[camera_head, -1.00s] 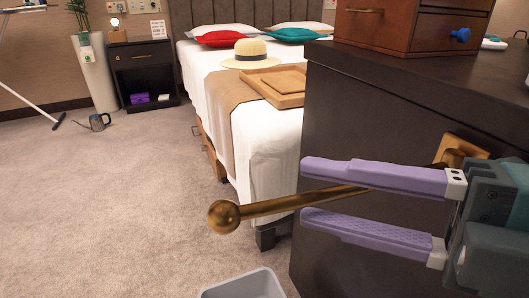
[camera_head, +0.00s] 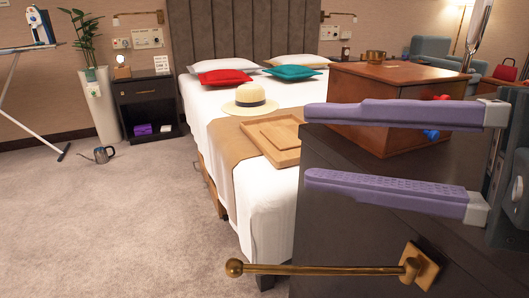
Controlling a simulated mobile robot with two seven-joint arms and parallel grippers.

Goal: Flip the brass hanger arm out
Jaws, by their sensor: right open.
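The brass hanger arm (camera_head: 320,269) is a rod with a ball at its left end. It sticks out to the left from a square brass mount (camera_head: 422,264) on the side of the dark cabinet (camera_head: 345,230). My right gripper (camera_head: 308,145) comes in from the right with two purple fingers, one above the other. It is open, with nothing between the fingers. In the picture it is above the rod and apart from it. My left gripper is not in view.
A wooden box (camera_head: 375,80) with a blue knob stands on the cabinet top, partly behind my upper finger. The bed (camera_head: 262,215) with a straw hat (camera_head: 250,100) and wooden tray (camera_head: 272,138) is beyond the cabinet.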

